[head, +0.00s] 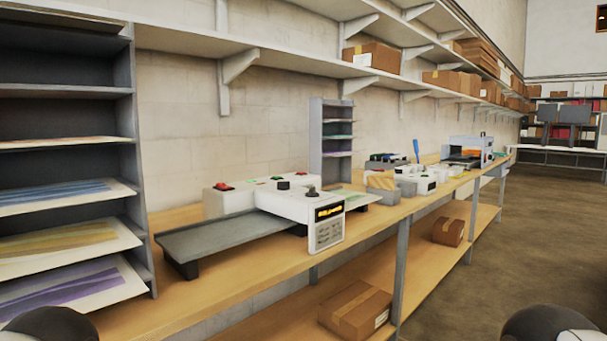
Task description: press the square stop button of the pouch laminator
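A white laminator-like machine (270,201) stands on the wooden bench, with a long grey feed tray (215,240) to its left. Its front panel (328,230) has an orange-lit display. The buttons are too small to tell which is square. A second, smaller white machine (418,183) with small red spots sits farther along. Neither gripper shows; only dark rounded parts of mine appear at the bottom corners.
A grey rack (135,150) with coloured sheets stands at the left. The bench (240,277) is clear along its front edge. A blue-handled tool (416,150) and a boxy machine (467,150) stand farther right. A cardboard box (355,309) lies on the lower shelf. Open floor is at right.

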